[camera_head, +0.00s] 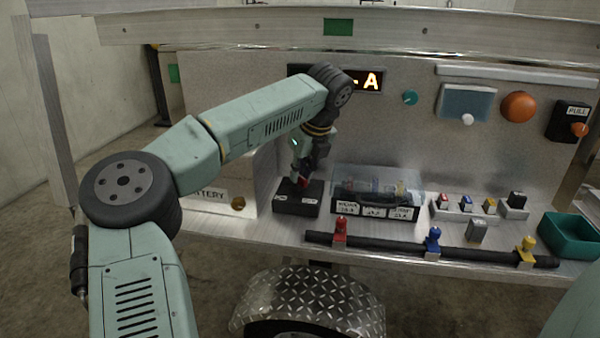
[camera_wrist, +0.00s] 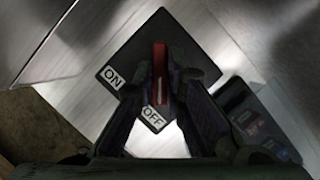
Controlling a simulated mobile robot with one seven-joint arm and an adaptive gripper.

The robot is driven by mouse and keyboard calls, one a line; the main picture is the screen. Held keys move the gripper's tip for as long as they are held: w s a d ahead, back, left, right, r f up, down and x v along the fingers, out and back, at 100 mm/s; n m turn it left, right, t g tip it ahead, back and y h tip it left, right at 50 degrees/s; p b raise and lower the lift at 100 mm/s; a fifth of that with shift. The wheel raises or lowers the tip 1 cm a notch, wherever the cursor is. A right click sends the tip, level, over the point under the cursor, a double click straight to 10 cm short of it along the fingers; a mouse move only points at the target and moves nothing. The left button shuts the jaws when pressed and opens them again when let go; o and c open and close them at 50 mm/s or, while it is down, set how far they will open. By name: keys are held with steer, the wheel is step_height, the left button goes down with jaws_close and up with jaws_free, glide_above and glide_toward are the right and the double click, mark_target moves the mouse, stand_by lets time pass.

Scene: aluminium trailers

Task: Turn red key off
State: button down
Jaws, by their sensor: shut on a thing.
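The red key (camera_wrist: 160,68) stands on a black switch base (camera_wrist: 182,38) with white ON and OFF labels. In the wrist view the key points between the two labels, nearer to OFF at the bottom. In the head view the base (camera_head: 298,205) sits on the metal shelf, and a bit of the red key (camera_head: 304,181) shows under my gripper (camera_head: 302,175). My gripper is shut on the red key from above, with one finger on each side in the wrist view (camera_wrist: 160,92). The lower part of the key is hidden.
A white battery box (camera_head: 215,195) stands left of the base. A clear-lidded fuse box (camera_head: 375,195) stands close on the right. A black pipe (camera_head: 385,246) with red, blue and yellow valves runs along the shelf front. A green bin (camera_head: 570,236) is at the far right.

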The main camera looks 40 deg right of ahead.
stand_by(0.3)
steer(key=c, duration=1.6)
jaws_free()
steer(key=shift+c, duration=0.2)
steer(key=shift+r, duration=0.15)
steer(key=v, duration=1.1)
steer(key=shift+s+r, duration=0.15)
steer(key=shift+r, duration=0.25)
